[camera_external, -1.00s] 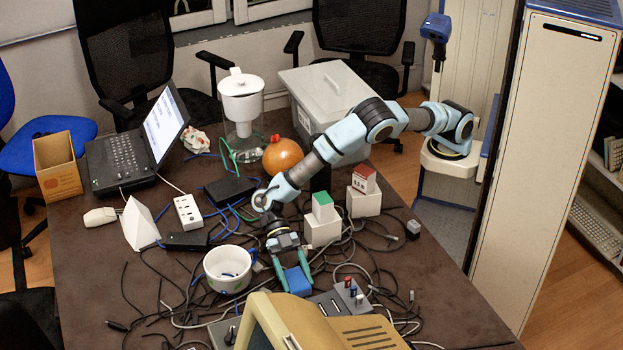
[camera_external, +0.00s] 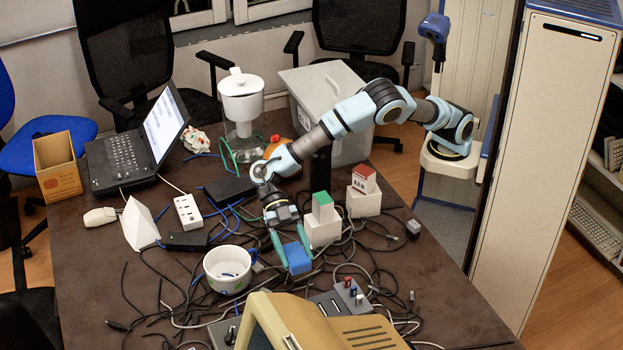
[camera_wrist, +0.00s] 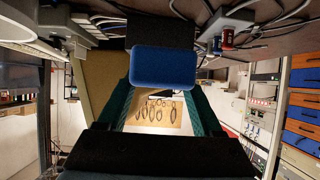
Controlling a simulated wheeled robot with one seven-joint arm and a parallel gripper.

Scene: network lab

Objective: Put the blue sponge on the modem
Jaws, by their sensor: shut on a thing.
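The blue sponge (camera_external: 297,258) is a small block held between the green fingers of my gripper (camera_external: 291,258). In the wrist view the sponge (camera_wrist: 164,66) sits squarely between the fingertips. It is over the cable-strewn front part of the table. Two flat black boxes lie to the left: a larger one (camera_external: 230,190) and a smaller one (camera_external: 185,241), both beside blue cables. I cannot tell for certain which is the modem. My gripper is to the right of both and apart from them.
A white bowl (camera_external: 228,269) stands left of my gripper. White blocks with a green top (camera_external: 322,229) and a red top (camera_external: 363,200) stand to its right. An old beige monitor (camera_external: 315,325) is in front. A power strip (camera_external: 187,212) and white folded card (camera_external: 139,224) flank the boxes.

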